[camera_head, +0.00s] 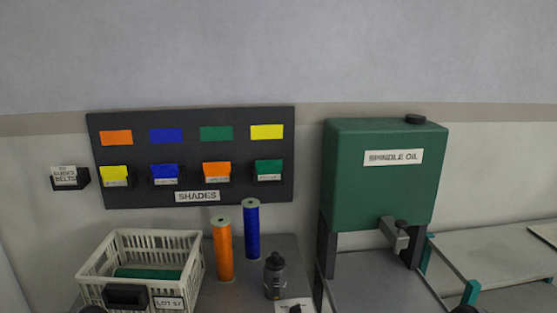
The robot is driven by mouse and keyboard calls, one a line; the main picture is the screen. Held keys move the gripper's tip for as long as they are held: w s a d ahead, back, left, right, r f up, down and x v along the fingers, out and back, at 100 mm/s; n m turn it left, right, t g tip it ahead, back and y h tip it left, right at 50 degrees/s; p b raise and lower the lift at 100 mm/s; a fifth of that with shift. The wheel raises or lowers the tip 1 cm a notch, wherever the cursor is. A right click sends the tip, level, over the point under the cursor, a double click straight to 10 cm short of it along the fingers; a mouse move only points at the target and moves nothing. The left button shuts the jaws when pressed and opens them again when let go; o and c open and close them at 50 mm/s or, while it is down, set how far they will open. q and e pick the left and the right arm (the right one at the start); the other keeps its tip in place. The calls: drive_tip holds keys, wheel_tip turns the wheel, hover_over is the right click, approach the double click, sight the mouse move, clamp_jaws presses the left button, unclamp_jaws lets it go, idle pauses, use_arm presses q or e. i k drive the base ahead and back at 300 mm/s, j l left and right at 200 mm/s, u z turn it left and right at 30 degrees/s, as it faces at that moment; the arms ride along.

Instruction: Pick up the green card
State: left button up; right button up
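A green card (269,167) stands in the rightmost pocket of the lower row on the dark SHADES board (196,154). A white label covers its lower front. A flat green swatch (216,133) is in the upper row, third from the left. Neither of my grippers is recognisable in the view. Small dark shapes cut off at the bottom edge are too little shown to identify.
Pockets hold yellow (114,172), blue (164,170) and orange (216,168) cards. Below are a white crate (150,238), an orange spool (223,252), a blue spool (252,230) and a dark bottle (274,277). A green oil tank (375,190) stands right.

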sight(266, 169)
drive_tip(key=l+z, duration=0.1)
drive_tip(key=l, duration=0.3)
drive_tip(key=i+l, duration=0.15)
drive_tip(key=l, duration=0.2)
drive_tip(key=i+l+z, duration=0.15)
drive_tip(key=l, duration=0.25)
drive_tip(key=l+z, duration=0.1)
drive_tip(key=l, duration=0.3)
drive_tip(key=i+l+z, duration=0.1)
drive_tip(key=l, duration=0.25)
drive_tip(key=i, duration=0.05)
